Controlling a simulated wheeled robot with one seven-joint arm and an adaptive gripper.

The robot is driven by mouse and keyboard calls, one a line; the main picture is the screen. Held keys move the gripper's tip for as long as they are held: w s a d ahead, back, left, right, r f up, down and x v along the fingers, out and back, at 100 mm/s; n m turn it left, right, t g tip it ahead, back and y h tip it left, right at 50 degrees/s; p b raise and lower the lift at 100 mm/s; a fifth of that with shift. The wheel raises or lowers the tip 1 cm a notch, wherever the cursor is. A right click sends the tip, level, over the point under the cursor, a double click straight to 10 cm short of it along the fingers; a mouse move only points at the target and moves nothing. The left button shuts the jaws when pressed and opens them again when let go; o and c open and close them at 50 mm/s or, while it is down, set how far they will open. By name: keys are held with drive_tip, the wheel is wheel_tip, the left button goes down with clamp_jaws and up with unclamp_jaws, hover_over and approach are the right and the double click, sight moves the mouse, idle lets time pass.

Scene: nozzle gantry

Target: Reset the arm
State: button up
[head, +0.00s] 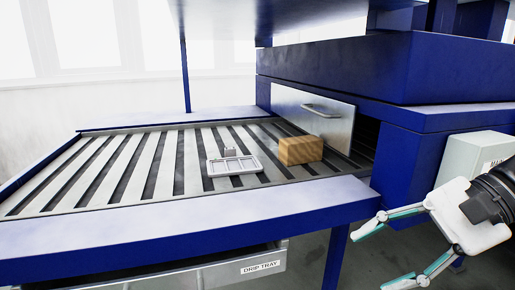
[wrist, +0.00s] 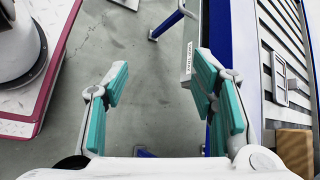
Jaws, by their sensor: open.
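My gripper (head: 372,258) is at the right of the head view, in front of the blue machine and beside the table's right end. Its two fingers are spread wide with nothing between them. In the wrist view my gripper (wrist: 162,100) shows teal pads standing apart over grey floor, with the table's blue edge behind the right finger. The task names no other object.
A slatted table (head: 105,170) carries a white tray-like part (head: 233,166) and a brown block (head: 301,150). A metal door with a handle (head: 318,112) stands behind the block. A drip tray (head: 215,273) hangs below. A grey box (head: 470,157) is near my arm.

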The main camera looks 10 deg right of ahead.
drive_tip(key=s+a+f+n+g+h, duration=0.1)
drive_tip(key=s+a+f+n+h, duration=0.1)
drive_tip(key=s+n+h, duration=0.4)
drive_tip(key=s+a+f+n+g+h, duration=0.2)
drive_tip(key=s+a+f+n+h, duration=0.15)
drive_tip(key=n, duration=0.35)
wheel_tip(320, 180, up, 23)
drive_tip(key=t+p, duration=0.3)
drive_tip(key=p, duration=1.7)
drive_tip(key=shift+s+d+f+t, duration=0.2)
drive_tip(key=shift+s+d+t, duration=0.2)
